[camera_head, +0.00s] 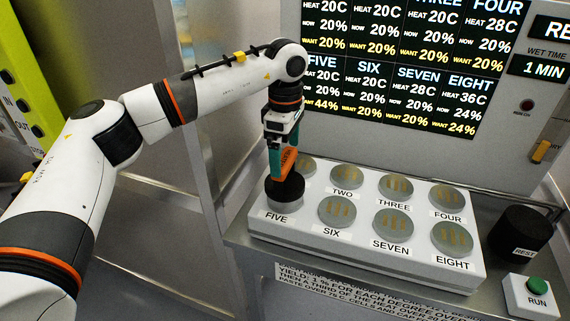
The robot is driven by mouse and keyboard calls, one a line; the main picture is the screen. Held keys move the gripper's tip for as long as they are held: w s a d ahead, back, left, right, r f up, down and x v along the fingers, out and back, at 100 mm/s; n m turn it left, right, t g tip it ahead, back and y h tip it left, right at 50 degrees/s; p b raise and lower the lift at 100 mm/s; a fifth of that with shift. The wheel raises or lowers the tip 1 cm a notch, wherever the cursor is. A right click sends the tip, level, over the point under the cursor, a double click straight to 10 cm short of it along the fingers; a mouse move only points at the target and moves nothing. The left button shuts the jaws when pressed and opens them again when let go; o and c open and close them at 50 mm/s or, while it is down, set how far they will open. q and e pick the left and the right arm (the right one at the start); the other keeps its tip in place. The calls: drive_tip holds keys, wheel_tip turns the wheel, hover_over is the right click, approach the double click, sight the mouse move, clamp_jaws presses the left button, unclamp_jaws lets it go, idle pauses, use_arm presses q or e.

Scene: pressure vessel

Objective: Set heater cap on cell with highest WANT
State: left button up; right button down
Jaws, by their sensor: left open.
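A dark round heater cap (285,193) sits on cell FIVE, at the front left of the white cell block (268,237). It hides the top of that cell. My left gripper (284,176) is open and points down right at the cap. An orange part shows beside the fingers. I cannot tell whether the fingers touch the cap. The display (400,70) shows WANT 44% for FIVE, the highest legible value. EIGHT shows 24% and the other legible ones 20%. My right gripper is out of view.
Cells SIX (337,210), SEVEN (392,224) and EIGHT (452,239) are uncovered, with TWO, THREE and FOUR behind. A black round rest (521,232) stands right of the block. A green RUN button (537,285) is at front right. A yellow lever (541,151) is on the panel.

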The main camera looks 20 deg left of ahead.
use_arm(q)
wheel_tip(320, 180, up, 8)
drive_tip(key=b, duration=0.1)
drive_tip(key=shift+r, duration=0.15)
